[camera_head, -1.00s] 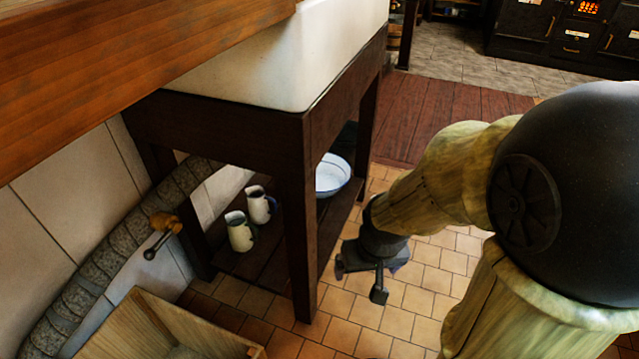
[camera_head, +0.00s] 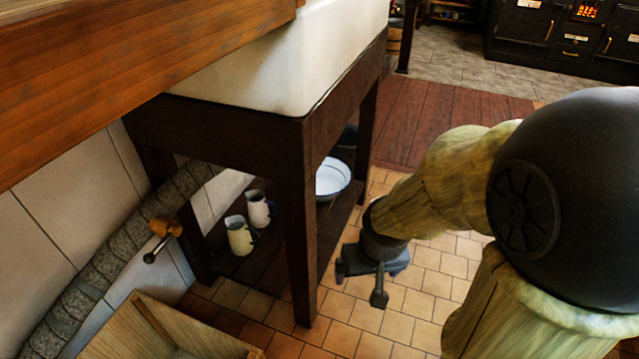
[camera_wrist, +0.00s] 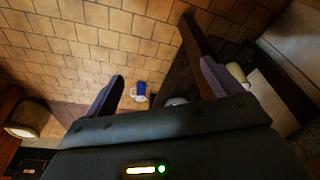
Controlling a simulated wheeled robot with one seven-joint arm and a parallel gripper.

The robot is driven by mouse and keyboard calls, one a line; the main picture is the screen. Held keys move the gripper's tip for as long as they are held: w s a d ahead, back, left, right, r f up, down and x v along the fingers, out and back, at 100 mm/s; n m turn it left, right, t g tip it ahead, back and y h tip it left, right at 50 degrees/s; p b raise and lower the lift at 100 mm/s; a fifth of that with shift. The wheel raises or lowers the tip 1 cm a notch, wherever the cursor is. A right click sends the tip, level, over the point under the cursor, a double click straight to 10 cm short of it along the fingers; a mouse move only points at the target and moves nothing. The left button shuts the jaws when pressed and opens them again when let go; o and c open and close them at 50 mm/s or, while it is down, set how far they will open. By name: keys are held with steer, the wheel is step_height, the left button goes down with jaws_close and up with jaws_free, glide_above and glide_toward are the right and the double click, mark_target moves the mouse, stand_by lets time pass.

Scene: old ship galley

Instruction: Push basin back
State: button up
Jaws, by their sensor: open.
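The basin (camera_head: 332,178), a white bowl with a blue rim, sits upright on the low shelf under the sink, near the shelf's open right side. A sink leg partly frames its left side. My gripper (camera_head: 360,284) is open and empty, above the tiled floor to the right of the front sink leg, nearer than the basin and apart from it. In the wrist view my gripper's two fingers (camera_wrist: 158,88) are spread. A pale rounded shape just above the gripper body there may be the basin, mostly hidden.
Two pale jugs (camera_head: 240,236) stand left of the basin on the dark shelf (camera_head: 262,272). The dark front sink leg (camera_head: 299,245) stands between jugs and gripper. A wooden crate (camera_head: 150,330) lies at lower left. A small blue-and-white object (camera_wrist: 139,92) shows in the wrist view.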

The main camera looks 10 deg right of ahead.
steer(key=shift+r, duration=0.25)
steer(key=c, duration=0.7)
steer(key=p+v, duration=0.2)
steer(key=w+p+v, duration=0.1)
steer(key=p+v, duration=0.1)
steer(key=p, duration=0.1)
steer(key=p+v, duration=0.2)
steer(key=v, duration=0.1)
steer(key=shift+w+r+p, duration=0.2)
steer(key=shift+w+p, duration=0.1)
steer(key=shift+p, duration=0.05)
jaws_close()
steer(key=w+p+v, duration=0.1)
steer(key=p+v, duration=0.7)
steer(key=shift+w, duration=0.4)
steer(key=shift+r, duration=0.1)
